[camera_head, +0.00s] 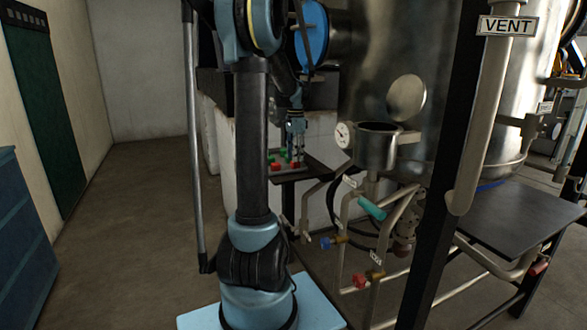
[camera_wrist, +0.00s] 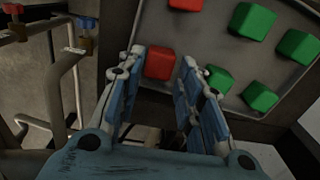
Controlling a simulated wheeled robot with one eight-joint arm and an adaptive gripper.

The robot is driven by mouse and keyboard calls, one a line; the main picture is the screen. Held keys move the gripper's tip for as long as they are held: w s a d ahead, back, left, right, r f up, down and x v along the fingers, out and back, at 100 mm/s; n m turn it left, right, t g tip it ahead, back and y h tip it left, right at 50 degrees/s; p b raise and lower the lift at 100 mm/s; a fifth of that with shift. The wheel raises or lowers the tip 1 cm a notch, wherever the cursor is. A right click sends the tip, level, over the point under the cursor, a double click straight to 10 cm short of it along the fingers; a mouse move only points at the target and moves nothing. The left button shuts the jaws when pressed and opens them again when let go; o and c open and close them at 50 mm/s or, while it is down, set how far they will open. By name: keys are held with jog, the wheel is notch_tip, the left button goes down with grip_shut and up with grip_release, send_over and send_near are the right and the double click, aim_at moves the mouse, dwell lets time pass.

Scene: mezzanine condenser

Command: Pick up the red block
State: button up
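A red block (camera_wrist: 160,64) lies on a grey tray (camera_wrist: 222,60), framed between the two fingertips of my gripper (camera_wrist: 162,66) in the wrist view. My gripper is open, its blue fingers spread on either side of this block. A narrow gap shows at the block's right; its left side is close to the left finger, and contact cannot be told. A second red block (camera_wrist: 186,4) is at the tray's upper edge, partly cut off. In the head view, my gripper (camera_head: 296,133) points down above the tray, with a small red block (camera_head: 276,166) below it.
Several green blocks (camera_wrist: 252,22) lie on the tray to the right. Pipes with a red valve (camera_wrist: 13,8) and a blue valve (camera_wrist: 85,44) stand at the left in the wrist view. A metal tank (camera_head: 385,60) and gauge (camera_head: 343,134) stand right of the tray.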

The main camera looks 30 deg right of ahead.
jog(key=shift+f, duration=2)
jog(key=c, duration=0.7)
jog(key=shift+o, duration=0.2)
jog(key=shift+r, duration=0.1)
notch_tip(320, 180, up, 4)
jog(key=shift+s+f, duration=0.1)
jog(key=shift+f, duration=0.1)
jog(key=s+a, duration=0.1)
jog(key=s, duration=1.6)
jog(key=shift+s+f, duration=0.15)
jog(key=shift+s, duration=0.2)
